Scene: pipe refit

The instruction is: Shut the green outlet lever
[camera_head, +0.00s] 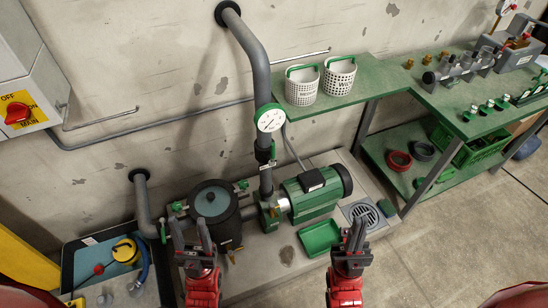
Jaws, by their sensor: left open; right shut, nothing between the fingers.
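A green lever (273,151) shows on the vertical outlet pipe (257,70), just below the round gauge (270,118). It looks roughly upright along the pipe, but it is too small to be sure of its angle. My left gripper (191,226) is open and empty, in front of the black pot's left side, below and left of the lever. My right gripper (352,228) is shut with nothing in it, right of the green tray and well away from the lever. Neither gripper touches the lever.
The green pump motor (311,194) and black pot (214,205) stand on the plinth. A green tray (320,238) and a floor drain (363,213) are at right.

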